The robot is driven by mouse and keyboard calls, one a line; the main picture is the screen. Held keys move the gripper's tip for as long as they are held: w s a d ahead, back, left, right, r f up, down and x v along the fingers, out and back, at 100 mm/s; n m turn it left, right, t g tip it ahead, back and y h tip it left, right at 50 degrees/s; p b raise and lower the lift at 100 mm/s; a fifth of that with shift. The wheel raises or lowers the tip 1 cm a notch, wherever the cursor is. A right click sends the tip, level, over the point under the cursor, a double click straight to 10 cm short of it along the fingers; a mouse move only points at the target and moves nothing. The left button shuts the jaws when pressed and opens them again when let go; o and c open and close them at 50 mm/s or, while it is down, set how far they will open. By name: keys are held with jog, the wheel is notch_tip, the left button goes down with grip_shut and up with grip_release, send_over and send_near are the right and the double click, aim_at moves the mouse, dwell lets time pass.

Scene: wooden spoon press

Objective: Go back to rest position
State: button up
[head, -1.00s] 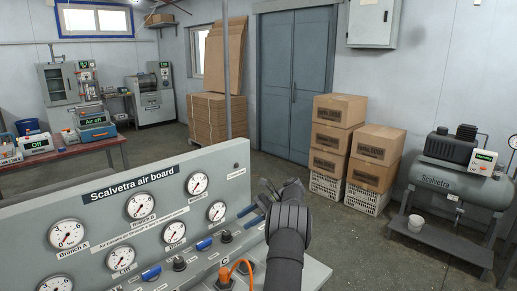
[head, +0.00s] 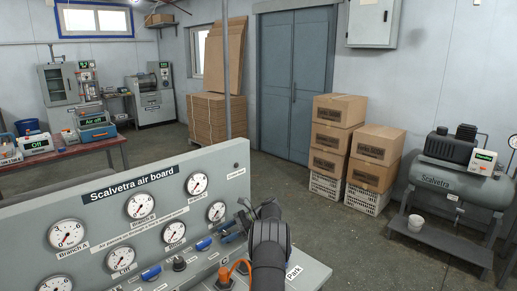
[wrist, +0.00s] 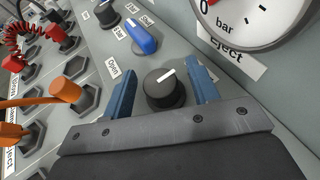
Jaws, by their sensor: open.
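My gripper (head: 232,228) is at the right end of the grey Scalvetra air board (head: 110,205), partly hidden by my dark arm in the head view. In the wrist view my gripper (wrist: 162,70) is open, with its two blue fingers apart. A black round knob (wrist: 165,90) with a white pointer line shows between the fingers. I cannot tell whether they touch it. A label reading "Park" (head: 293,272) is on the panel just right of my arm.
Close by in the wrist view are a blue lever (wrist: 142,38), a gauge (wrist: 255,20), an orange plug (wrist: 65,90) and a red coiled hose (wrist: 25,40). Stacked boxes (head: 338,110) and a compressor (head: 460,185) stand farther off. The floor between is clear.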

jog(key=shift+m+t+y, duration=0.5)
jog(key=shift+m+t, duration=1.7)
jog(key=shift+t, duration=0.5)
jog(key=m+t+h, duration=0.1)
jog(key=m+t, duration=0.2)
jog(key=t, duration=0.1)
jog(key=shift+s+d+m, duration=0.1)
jog(key=shift+m, duration=0.3)
jog(key=shift+v, duration=2.35)
jog(key=x, duration=0.4)
jog(key=shift+w+a+f, duration=0.15)
jog(key=shift+w+a, duration=0.05)
jog(key=shift+a, duration=0.1)
jog(key=shift+w+n+g, duration=0.1)
jog(key=shift+n+g, duration=0.3)
jog(key=shift+n, duration=0.1)
jog(key=shift+a+n+g+y, duration=0.1)
jog(key=shift+n+g+y, duration=0.3)
jog(key=shift+n+g, duration=2.3)
jog(key=shift+g, duration=0.3)
